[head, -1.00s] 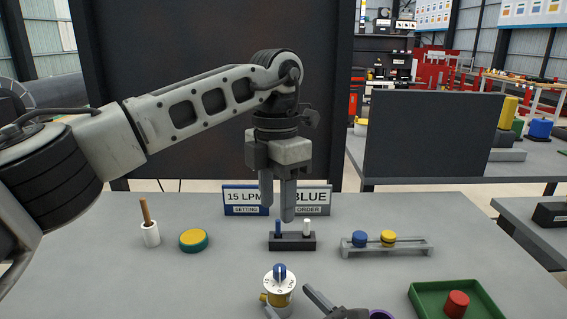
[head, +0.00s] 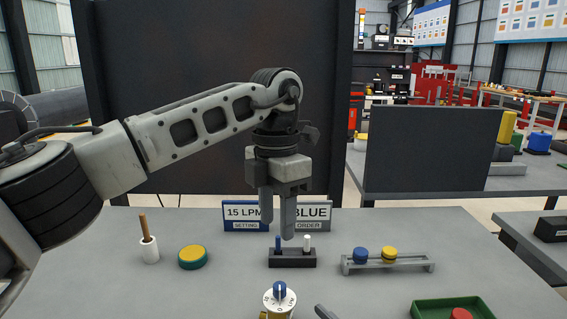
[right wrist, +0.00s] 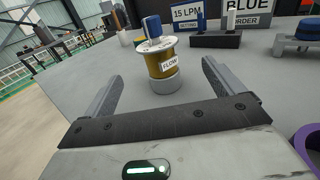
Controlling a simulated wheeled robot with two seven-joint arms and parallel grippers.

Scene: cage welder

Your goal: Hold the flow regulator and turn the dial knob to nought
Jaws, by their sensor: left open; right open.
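The flow regulator (right wrist: 165,66) stands upright on the table in the right wrist view, brass-coloured with a white dial (right wrist: 156,45) and a blue knob (right wrist: 152,27) on top. The knob (head: 280,288) and dial (head: 279,300) also show at the bottom of the head view, where most of the body is cut off. My right gripper (right wrist: 162,72) is open, with its fingers spread on either side of the regulator in that view and nothing held. My left gripper (head: 277,229) is open and empty, pointing down above the table, behind the regulator.
Signs reading 15 LPM (head: 244,214) and BLUE (head: 313,213) stand at the back. A dark block (head: 292,259) holds a blue and a white peg. A grey rack (head: 388,266), yellow-green disc (head: 193,257), white cup (head: 149,251) and green tray (head: 425,307) sit around.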

